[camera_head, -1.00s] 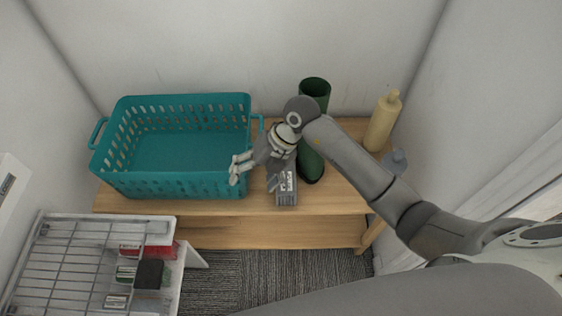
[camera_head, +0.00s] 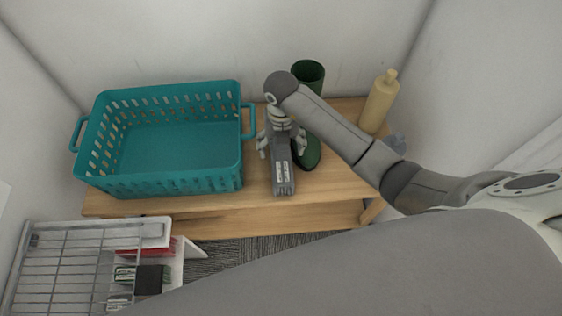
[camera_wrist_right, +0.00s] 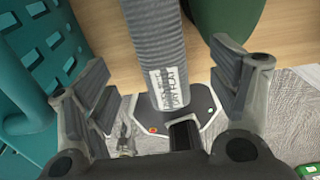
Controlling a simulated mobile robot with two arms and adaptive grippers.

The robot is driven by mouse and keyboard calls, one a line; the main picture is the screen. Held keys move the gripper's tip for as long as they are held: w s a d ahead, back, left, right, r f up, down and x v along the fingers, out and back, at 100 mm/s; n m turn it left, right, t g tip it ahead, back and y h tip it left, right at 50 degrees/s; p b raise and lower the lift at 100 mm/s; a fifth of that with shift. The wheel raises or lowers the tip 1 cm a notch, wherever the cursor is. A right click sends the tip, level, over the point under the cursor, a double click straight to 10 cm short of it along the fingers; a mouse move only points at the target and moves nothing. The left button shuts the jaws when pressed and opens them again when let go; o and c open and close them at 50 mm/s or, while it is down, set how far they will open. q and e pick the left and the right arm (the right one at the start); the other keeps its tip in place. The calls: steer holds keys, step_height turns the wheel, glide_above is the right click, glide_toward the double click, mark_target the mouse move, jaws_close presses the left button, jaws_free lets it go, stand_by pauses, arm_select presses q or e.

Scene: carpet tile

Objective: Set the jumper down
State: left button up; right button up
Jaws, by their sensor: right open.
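The jumper (camera_head: 284,178) appears as a narrow grey bundle with a white printed label, lying on the wooden bench near its front edge. In the right wrist view the jumper (camera_wrist_right: 158,45) is ribbed and runs between my fingers. My right gripper (camera_head: 281,148) is over its far part, with the fingers spread to either side. In the wrist view the right gripper (camera_wrist_right: 160,75) is open, and gaps show between the fingers and the jumper. My left gripper is out of view.
A teal basket (camera_head: 165,185) stands left of the jumper on the bench (camera_head: 335,185). Dark green boots (camera_head: 309,75) stand close on its right. A cream bottle (camera_head: 379,103) is farther right. A wire rack (camera_head: 65,265) is at lower left. Walls close in the bench.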

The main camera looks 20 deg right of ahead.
mark_target(281, 156)
step_height(281, 156, down, 3)
steer(key=shift+s+r, duration=0.1)
steer(key=shift+r, duration=0.05)
steer(key=shift+f, duration=0.5)
steer(key=c, duration=1.6)
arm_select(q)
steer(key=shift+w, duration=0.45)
arm_select(e)
steer(key=shift+r, duration=0.1)
jaws_close()
steer(key=shift+r, duration=0.1)
